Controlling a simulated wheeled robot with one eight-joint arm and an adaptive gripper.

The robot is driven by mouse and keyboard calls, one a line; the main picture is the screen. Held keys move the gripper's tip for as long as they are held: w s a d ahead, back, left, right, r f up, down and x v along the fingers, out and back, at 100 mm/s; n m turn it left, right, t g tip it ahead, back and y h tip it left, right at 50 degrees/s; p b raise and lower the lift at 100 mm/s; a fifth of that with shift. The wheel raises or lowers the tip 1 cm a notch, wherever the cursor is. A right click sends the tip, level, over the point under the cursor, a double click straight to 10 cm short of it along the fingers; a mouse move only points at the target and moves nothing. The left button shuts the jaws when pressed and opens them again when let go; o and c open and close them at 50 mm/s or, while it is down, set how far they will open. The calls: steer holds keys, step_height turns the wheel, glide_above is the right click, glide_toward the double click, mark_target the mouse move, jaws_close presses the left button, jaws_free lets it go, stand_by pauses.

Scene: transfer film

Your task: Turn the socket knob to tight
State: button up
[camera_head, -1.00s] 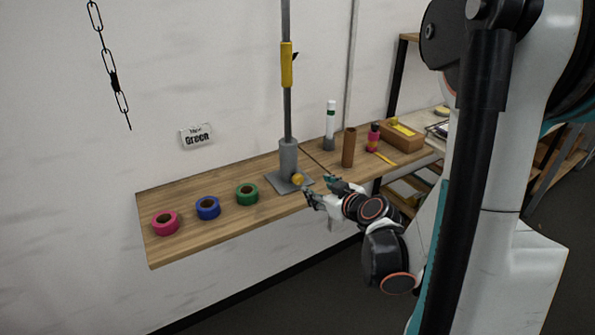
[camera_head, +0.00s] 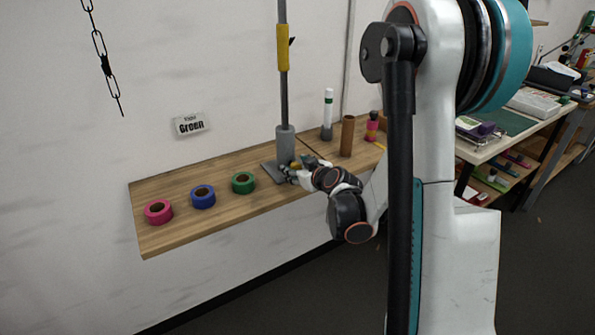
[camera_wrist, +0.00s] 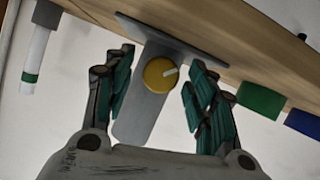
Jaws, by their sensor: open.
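The socket knob (camera_wrist: 160,74) is a yellow disc with a pale pointer mark, set on the front of a grey socket (camera_wrist: 138,112) in the wrist view. The pointer aims toward the right of that picture. The grey socket (camera_head: 285,146) holds a tall upright pole (camera_head: 283,95) on the wooden shelf in the head view. My gripper (camera_wrist: 160,85) is open, with one teal-padded finger on each side of the knob and a gap to both. In the head view my gripper (camera_head: 291,173) is at the socket's base and mostly covers the knob.
Pink (camera_head: 158,212), blue (camera_head: 203,197) and green (camera_head: 243,183) tape rolls stand left on the wooden shelf (camera_head: 170,236). A white tube (camera_head: 328,110), a brown cylinder (camera_head: 347,136) and a pink bottle (camera_head: 372,126) stand right of the socket. A sign (camera_head: 189,124) reads "Green".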

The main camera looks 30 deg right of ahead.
steer(key=c, duration=1.1)
steer(key=shift+o, duration=0.2)
steer(key=shift+d+m+y, duration=0.2)
steer(key=shift+m+y, duration=0.4)
steer(key=shift+m, duration=0.1)
steer(key=shift+m+y+b, duration=0.3)
steer(key=shift+m+y, duration=0.3)
steer(key=shift+m, duration=0.2)
steer(key=o, duration=1.1)
steer(key=shift+c, duration=0.2)
steer(key=shift+s, duration=0.1)
steer(key=v, duration=1.1)
steer(key=shift+s+r, duration=0.25)
steer(key=shift+s, duration=0.05)
